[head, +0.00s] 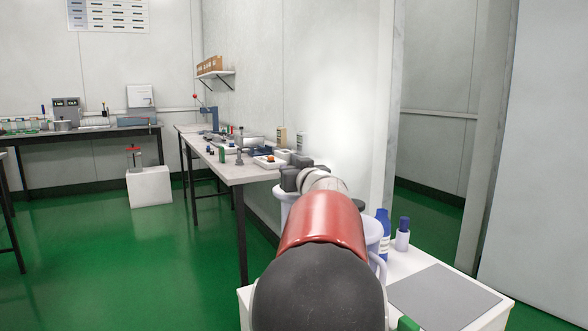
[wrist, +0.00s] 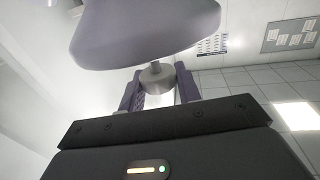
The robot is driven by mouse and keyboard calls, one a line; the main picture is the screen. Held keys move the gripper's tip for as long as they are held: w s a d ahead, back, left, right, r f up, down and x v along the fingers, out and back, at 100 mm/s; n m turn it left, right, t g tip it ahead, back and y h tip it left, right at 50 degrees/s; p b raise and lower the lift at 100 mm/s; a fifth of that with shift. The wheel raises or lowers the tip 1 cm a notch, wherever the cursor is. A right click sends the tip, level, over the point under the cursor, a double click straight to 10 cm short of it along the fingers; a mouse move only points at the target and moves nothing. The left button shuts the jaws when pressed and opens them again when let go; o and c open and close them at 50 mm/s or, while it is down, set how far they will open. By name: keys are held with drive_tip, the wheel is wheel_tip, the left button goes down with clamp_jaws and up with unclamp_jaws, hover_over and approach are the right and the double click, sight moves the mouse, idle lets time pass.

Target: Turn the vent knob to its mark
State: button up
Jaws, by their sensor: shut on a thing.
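In the wrist view, a small round light-grey knob (wrist: 157,76) sits under a large rounded grey-lilac body (wrist: 145,32). My gripper (wrist: 158,88) has one finger on each side of the knob and is shut on it. The knob's mark cannot be made out. In the head view, my gripper (head: 297,178) is at the end of my red and black arm, which hides the knob. Pale lilac parts (head: 374,236) show beside my arm, largely covered by it.
A white-topped table (head: 415,260) at lower right carries a grey mat (head: 443,297) and blue-and-white bottles (head: 402,234). A long bench (head: 232,172) with small tools stands beyond my gripper. A white box (head: 150,187) stands on the green floor, which is open at left.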

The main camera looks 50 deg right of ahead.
drive_tip(key=o, duration=0.9)
drive_tip(key=shift+o, duration=0.2)
wheel_tip(320, 180, up, 20)
drive_tip(key=p, duration=1.2)
